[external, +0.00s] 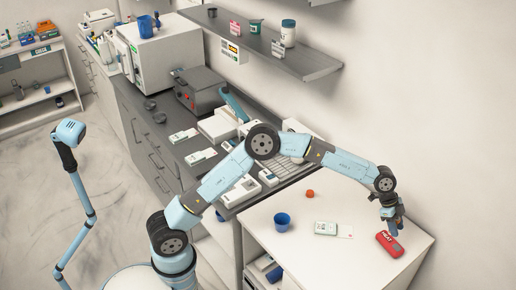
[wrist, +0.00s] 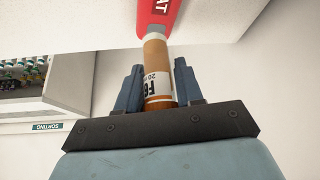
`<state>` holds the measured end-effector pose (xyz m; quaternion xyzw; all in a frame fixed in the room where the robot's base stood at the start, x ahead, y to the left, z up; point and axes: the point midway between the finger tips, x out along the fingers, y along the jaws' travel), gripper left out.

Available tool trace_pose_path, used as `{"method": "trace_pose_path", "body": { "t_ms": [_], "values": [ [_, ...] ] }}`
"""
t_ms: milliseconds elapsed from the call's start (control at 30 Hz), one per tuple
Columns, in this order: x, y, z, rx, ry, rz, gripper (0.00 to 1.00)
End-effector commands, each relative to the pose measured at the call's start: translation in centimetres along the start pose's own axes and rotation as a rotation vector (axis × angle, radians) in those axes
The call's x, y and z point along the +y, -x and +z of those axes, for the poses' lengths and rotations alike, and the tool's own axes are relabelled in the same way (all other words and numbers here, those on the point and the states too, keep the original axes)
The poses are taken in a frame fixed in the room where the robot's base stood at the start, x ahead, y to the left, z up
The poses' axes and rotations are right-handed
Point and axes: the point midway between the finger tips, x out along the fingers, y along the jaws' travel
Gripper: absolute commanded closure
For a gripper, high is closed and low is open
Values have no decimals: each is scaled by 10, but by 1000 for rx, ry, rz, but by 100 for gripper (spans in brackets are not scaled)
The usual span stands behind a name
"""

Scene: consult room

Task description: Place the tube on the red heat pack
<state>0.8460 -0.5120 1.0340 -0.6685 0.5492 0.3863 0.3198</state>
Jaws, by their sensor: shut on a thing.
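My gripper (wrist: 158,70) is shut on the tube (wrist: 155,55), an orange-brown tube with a white printed label and a grey end. The tube stands out lengthwise between the two fingers. The red heat pack (wrist: 157,14) with white lettering is at the top of the wrist view, just beyond the tube's grey end; I cannot tell whether they touch. In the external view my gripper (external: 391,212) points down above the far end of the red heat pack (external: 390,244), which lies on the white table. The tube is hard to make out there.
On the white table (external: 300,262) are a blue cup (external: 282,222), a small white device (external: 326,228) and an orange cap (external: 310,193). The heat pack lies near the table's right side. A grey counter with equipment adjoins at the back left, below a wall shelf (external: 270,45).

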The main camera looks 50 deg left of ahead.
Motion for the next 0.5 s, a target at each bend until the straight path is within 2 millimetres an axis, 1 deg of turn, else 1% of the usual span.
{"method": "trace_pose_path", "body": {
  "t_ms": [33,233,333,500],
  "values": [
    [-3,-6,0,0,0,1,93],
    [-8,-15,0,1,-1,-1,93],
    [-11,-23,1,0,0,1,93],
    [-10,-42,13,-1,0,1,93]
  ]
}}
